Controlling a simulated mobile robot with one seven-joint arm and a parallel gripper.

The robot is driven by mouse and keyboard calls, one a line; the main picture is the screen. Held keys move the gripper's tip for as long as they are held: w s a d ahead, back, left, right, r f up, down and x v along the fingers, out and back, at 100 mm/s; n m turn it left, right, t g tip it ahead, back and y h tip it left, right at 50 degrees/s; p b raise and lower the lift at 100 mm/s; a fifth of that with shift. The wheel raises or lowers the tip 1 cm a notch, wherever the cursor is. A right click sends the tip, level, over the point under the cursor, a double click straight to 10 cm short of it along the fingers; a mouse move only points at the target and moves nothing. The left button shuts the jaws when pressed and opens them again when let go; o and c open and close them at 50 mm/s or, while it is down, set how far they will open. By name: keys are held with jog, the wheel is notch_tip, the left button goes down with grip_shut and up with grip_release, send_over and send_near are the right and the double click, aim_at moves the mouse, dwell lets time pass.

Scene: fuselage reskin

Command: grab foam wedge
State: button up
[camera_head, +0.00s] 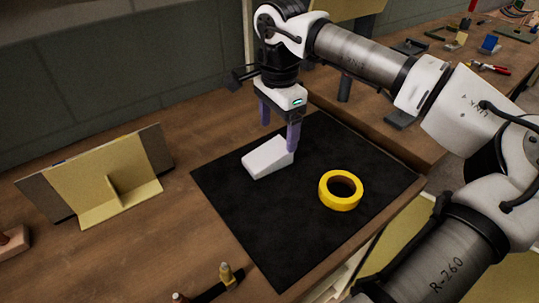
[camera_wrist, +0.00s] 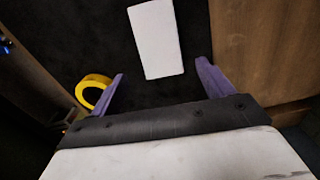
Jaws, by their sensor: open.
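The foam wedge (camera_head: 267,158) is a white block with a sloping top, lying on a black mat (camera_head: 245,215). In the wrist view the wedge (camera_wrist: 156,40) lies ahead of the fingertips, between their lines and nearer the right one. My gripper (camera_head: 279,130) is open, with its purple fingers pointing down above the mat. One finger overlaps the right end of the wedge in the head view; I cannot tell whether it touches. In the wrist view my gripper (camera_wrist: 160,80) shows nothing between its fingers.
A yellow tape roll (camera_head: 341,190) lies on the mat to the right of the wedge. A yellow angled panel with a rib (camera_head: 105,185) stands at left on the wooden bench (camera_head: 190,225). Small tools lie at the front edge and on the bench behind. The mat's front is clear.

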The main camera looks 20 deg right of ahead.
aim_at(278, 146)
jog(key=shift+w+d+f+p, duration=0.1)
jog(key=shift+f+p, duration=0.15)
jog(key=shift+f, duration=1.4)
jog(key=shift+w+d+f+p, duration=0.1)
jog(key=shift+f+p, duration=0.1)
jog(key=shift+f, duration=1.4)
jog(key=c, duration=1)
jog(key=shift+r, duration=0.15)
jog(key=shift+c, duration=0.3)
